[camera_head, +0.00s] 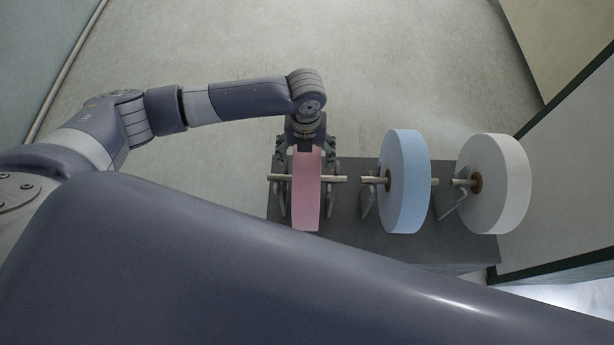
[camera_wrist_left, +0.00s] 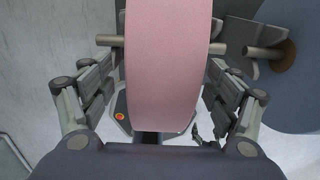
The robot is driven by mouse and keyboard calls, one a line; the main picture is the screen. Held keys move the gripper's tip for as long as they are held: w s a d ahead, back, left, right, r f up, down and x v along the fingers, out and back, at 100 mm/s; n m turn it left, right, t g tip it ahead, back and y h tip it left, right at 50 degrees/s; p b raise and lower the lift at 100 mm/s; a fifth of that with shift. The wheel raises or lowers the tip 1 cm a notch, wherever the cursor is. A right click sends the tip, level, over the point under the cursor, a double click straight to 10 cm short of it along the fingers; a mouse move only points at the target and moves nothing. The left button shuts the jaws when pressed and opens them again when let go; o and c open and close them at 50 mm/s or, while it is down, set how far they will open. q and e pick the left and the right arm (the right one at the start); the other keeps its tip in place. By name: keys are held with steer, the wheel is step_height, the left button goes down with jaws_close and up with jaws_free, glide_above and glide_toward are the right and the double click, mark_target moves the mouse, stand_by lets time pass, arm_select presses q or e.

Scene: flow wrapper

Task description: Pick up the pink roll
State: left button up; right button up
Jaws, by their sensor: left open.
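The pink roll (camera_head: 307,190) sits on a spindle in a rack on a dark grey stand, at the left end of the row. My left gripper (camera_head: 305,152) is at the roll's far side. In the left wrist view the pink roll (camera_wrist_left: 165,70) fills the middle of the picture. There, my left gripper (camera_wrist_left: 158,95) is open, with one finger on each side of the roll. Gaps show between the fingers and the roll's faces. The spindle sticks out on both sides of the roll. My right gripper does not show.
A blue roll (camera_head: 405,182) and a white roll (camera_head: 497,185) stand on spindles to the right on the same dark grey stand (camera_head: 345,232). The blue roll shows at the right in the left wrist view. A wall panel (camera_head: 565,180) rises at the right. Floor beyond the stand is clear.

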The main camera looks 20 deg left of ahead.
arm_select(q)
step_height(320, 180, down, 4)
steer(key=shift+w+d+f, duration=0.1)
steer(key=shift+w, duration=0.05)
steer(key=c, duration=1.5)
steer(key=shift+w, duration=0.1)
